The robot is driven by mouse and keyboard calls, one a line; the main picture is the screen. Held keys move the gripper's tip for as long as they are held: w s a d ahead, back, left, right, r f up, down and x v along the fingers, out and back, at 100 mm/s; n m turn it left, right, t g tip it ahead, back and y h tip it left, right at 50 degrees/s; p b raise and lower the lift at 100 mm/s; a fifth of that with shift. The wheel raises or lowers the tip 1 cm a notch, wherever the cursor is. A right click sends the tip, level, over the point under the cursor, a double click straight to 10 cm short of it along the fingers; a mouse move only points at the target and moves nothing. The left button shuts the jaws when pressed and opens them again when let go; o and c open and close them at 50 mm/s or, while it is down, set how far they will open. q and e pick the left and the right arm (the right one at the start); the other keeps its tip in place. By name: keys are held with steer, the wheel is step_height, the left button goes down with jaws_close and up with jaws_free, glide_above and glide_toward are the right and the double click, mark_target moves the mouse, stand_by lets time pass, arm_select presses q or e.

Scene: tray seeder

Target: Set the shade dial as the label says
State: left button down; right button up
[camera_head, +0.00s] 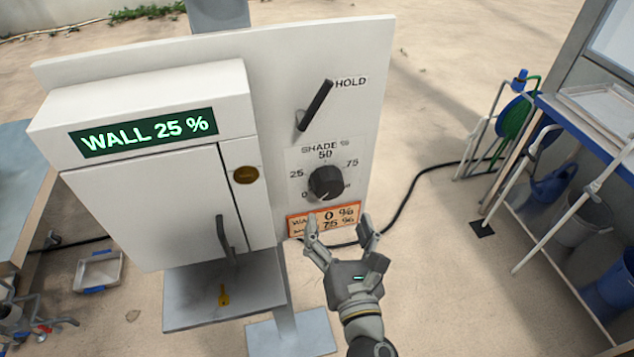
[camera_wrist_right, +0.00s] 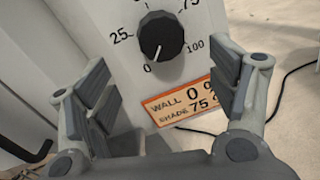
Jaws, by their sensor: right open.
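The black round shade dial (camera_head: 326,183) sits on the white panel, with marks 0, 25, 50, 75 and 100 around it. In the right wrist view the dial (camera_wrist_right: 161,36) has its white pointer line toward 0. The orange-edged label (camera_head: 324,219) below it reads WALL 0 % and SHADE 75 % in the right wrist view (camera_wrist_right: 188,103). My right gripper (camera_head: 341,228) is open and empty, just below the dial and in front of the label, its fingers partly covering the label. In the wrist view its fingers (camera_wrist_right: 163,100) stand apart, below the dial. My left gripper is not in view.
A green display (camera_head: 144,132) reads WALL 25 %. A black lever (camera_head: 315,105) above the dial tilts toward HOLD. The cabinet door has a dark handle (camera_head: 226,240); a yellow key-like piece (camera_head: 224,294) lies on the shelf below. A blue-edged bench (camera_head: 580,125) stands right.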

mark_target(329, 192)
steer(key=p+x, duration=0.2)
steer(key=x, duration=0.6)
steer(key=shift+w+a, duration=0.1)
steer(key=shift+w, duration=0.6)
steer(key=c, duration=1.1)
steer(key=shift+o, duration=0.2)
